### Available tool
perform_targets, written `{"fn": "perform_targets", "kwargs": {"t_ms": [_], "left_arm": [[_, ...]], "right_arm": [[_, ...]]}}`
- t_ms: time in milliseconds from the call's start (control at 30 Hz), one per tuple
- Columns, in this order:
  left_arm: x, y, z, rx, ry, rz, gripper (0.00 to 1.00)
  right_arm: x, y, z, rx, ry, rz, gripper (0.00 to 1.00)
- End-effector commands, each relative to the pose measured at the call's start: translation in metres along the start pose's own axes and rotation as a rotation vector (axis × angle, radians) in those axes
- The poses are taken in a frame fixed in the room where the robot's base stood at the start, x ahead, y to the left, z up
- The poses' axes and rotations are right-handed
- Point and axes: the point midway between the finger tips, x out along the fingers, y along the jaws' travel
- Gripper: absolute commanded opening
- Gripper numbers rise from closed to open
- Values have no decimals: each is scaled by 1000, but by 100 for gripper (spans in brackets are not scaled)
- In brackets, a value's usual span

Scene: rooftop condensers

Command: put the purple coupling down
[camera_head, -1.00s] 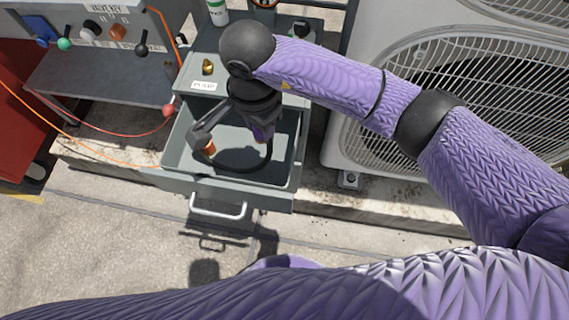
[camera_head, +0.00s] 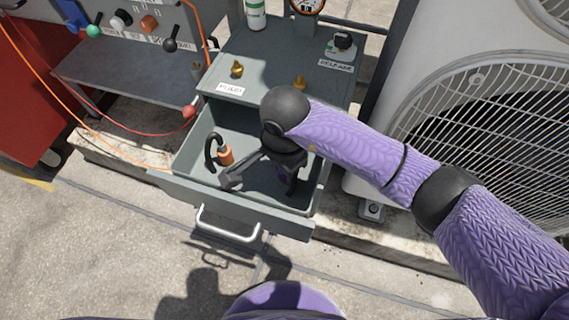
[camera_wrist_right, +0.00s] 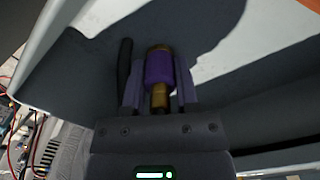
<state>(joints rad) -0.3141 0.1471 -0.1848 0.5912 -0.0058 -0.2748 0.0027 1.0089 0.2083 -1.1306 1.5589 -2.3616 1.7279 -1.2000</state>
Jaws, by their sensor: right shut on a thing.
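The purple coupling (camera_wrist_right: 158,70), with brass-coloured ends, sits between the two fingers of my right gripper (camera_wrist_right: 160,88) in the wrist view. The gripper is shut on it. In the head view my right gripper (camera_head: 284,178) points down into the open grey drawer (camera_head: 190,186), toward its right side. My left gripper is not in view.
An orange fitting (camera_head: 225,155) with a black curved hose (camera_head: 211,148) lies in the drawer's left part. Brass fittings (camera_head: 237,69), a white-green canister (camera_head: 255,14) and a gauge (camera_head: 307,4) stand on the cabinet top. A condenser (camera_head: 425,60) stands right; a panel with knobs stands left.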

Motion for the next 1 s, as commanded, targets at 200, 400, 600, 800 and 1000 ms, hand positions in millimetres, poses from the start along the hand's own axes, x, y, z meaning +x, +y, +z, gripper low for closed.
{"fn": "perform_targets", "kwargs": {"t_ms": [200, 400, 600, 800, 1000], "left_arm": [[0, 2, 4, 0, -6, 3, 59], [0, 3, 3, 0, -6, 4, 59], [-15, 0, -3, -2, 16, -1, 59], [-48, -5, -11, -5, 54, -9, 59], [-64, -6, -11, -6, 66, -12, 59]], "right_arm": [[1, 0, 0, 1, 0, 0, 73], [1, 0, 0, 0, 0, 1, 73], [-24, 0, 0, 0, 3, -4, 73], [-88, -1, -1, 1, 8, -7, 73], [-125, 0, -1, 1, 3, -3, 73]]}}
